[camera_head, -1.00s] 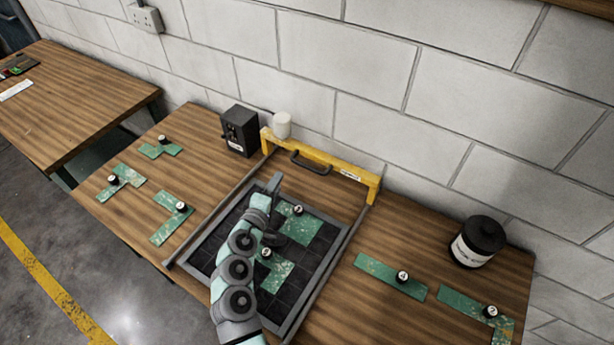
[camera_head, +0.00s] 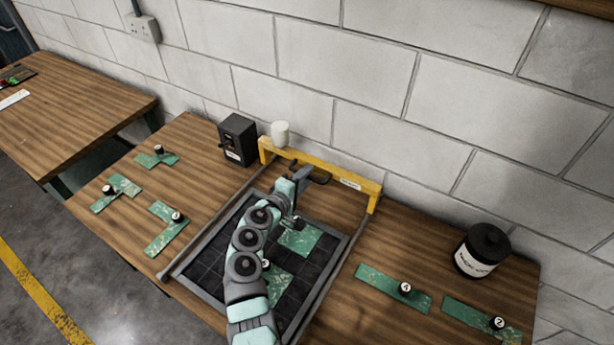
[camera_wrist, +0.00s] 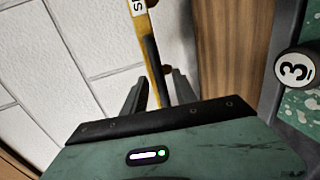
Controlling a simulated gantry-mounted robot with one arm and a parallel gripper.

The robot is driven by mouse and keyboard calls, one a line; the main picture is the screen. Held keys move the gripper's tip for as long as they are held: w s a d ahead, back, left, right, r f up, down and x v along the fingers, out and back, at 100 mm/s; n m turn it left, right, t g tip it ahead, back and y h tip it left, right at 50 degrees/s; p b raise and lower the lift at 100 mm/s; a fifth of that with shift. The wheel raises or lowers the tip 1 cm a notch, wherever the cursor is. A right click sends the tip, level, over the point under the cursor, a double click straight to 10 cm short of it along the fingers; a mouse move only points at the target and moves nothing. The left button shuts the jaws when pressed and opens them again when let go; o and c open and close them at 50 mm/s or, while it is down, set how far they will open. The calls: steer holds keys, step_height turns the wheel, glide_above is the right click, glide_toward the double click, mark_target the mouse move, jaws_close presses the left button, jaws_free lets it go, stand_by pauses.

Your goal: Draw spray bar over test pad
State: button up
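The yellow spray bar (camera_head: 350,182) spans two grey side rails at the back of the dark gridded test pad (camera_head: 215,245), near the wall. Its dark handle (camera_head: 321,178) is partly hidden behind my gripper (camera_head: 300,180). In the wrist view my gripper (camera_wrist: 160,88) is open, with a finger on either side of the handle (camera_wrist: 153,62) and gaps showing. I cannot tell how far the handle reaches in between the fingers. The yellow bar (camera_wrist: 143,30) runs behind it. Green pieces (camera_head: 300,240) with black knobs lie on the pad; my arm hides part of them.
A black box (camera_head: 238,140) and a white cylinder (camera_head: 280,133) stand near the bar's left end. Several green pieces (camera_head: 165,235) lie left and right of the rails. A black-lidded jar (camera_head: 480,252) stands at right. Numbered knob 3 (camera_wrist: 297,66) shows in the wrist view.

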steer(key=shift+w+d+f, duration=0.15)
steer(key=shift+w+d, duration=0.1)
steer(key=shift+w, duration=0.1)
steer(key=shift+c, duration=0.3)
jaws_close()
stand_by(1.0)
